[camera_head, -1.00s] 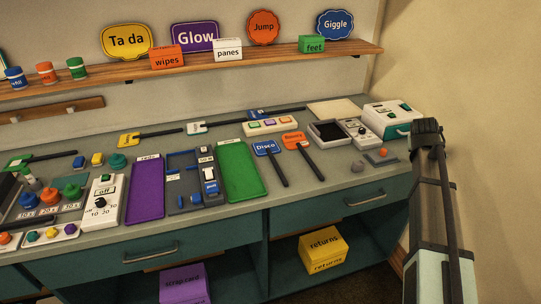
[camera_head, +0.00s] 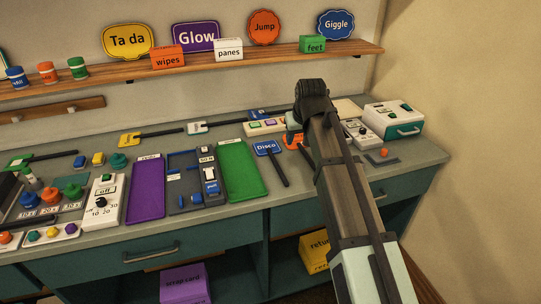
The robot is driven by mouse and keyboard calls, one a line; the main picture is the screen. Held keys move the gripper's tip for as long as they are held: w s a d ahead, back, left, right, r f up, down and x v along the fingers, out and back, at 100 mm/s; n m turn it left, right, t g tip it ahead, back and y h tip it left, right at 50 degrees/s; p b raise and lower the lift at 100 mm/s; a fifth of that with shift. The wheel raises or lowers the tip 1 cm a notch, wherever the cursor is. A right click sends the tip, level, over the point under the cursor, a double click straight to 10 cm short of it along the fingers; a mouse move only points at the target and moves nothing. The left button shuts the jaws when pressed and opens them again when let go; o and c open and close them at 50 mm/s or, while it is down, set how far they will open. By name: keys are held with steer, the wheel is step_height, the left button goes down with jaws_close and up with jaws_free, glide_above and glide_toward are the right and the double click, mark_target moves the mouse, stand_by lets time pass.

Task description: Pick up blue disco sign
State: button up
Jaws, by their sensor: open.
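The blue Disco sign (camera_head: 267,148) lies on the counter, right of the green tray, with its dark handle (camera_head: 279,173) pointing toward the front edge. My gripper (camera_head: 293,123) is above the counter just right of the Disco sign, apart from it. Its fingers are partly hidden behind my arm, and nothing shows held in it. It covers much of the orange sign (camera_head: 291,141) beside the Disco sign.
The green tray (camera_head: 242,170) and purple tray (camera_head: 147,188) lie to the left. The white button panel (camera_head: 268,126) lies behind the Disco sign. A white and teal box (camera_head: 393,119) stands at the right. The shelf (camera_head: 190,67) runs along the wall above.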

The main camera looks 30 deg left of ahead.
steer(key=s+a, duration=0.3)
glide_toward(278, 166)
steer(key=shift+n+g, duration=0.4)
steer(key=shift+w+x, duration=0.2)
steer(key=shift+x, duration=3.75)
jaws_close()
